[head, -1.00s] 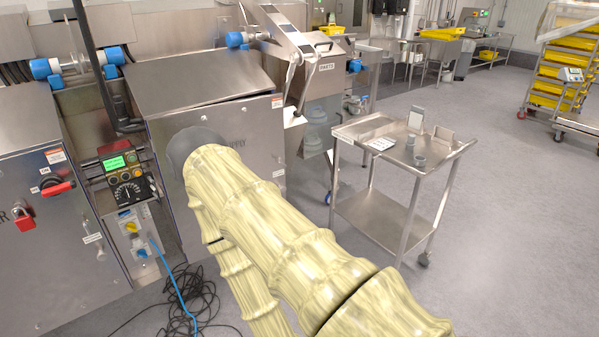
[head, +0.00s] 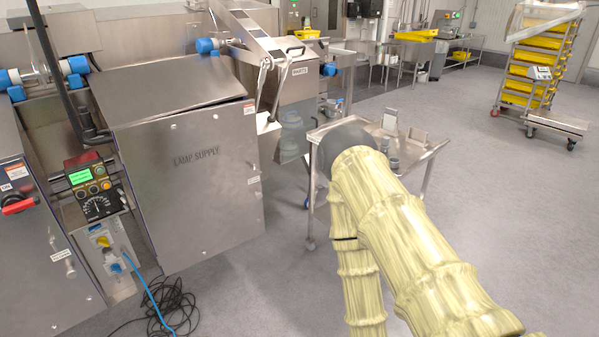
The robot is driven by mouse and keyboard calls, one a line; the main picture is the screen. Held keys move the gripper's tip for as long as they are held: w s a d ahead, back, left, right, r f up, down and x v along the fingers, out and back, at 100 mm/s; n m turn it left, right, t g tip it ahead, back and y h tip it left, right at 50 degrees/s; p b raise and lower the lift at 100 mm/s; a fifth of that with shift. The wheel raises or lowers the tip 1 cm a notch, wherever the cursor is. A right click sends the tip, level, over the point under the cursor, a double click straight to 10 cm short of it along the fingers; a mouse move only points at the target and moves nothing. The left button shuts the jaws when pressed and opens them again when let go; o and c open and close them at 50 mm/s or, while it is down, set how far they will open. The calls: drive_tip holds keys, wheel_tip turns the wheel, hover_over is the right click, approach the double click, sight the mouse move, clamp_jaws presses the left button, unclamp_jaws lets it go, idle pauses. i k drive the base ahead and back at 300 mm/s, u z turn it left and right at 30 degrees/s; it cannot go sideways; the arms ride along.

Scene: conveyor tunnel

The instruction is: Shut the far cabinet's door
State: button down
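A steel cabinet marked "LAMP SUPPLY" (head: 205,190) stands at left centre in the head view, beyond a nearer steel cabinet (head: 30,250) cut off at the left edge.
A steel cart (head: 327,186) with small items on top stands right of the cabinet, partly behind my arm. A control box (head: 88,185) sits between the cabinets. Black cable (head: 175,305) and a blue cord lie on the floor. Floor at right is open.

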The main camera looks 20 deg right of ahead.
sight(198, 196)
drive_tip(key=i, duration=1)
drive_tip(key=u, duration=0.2)
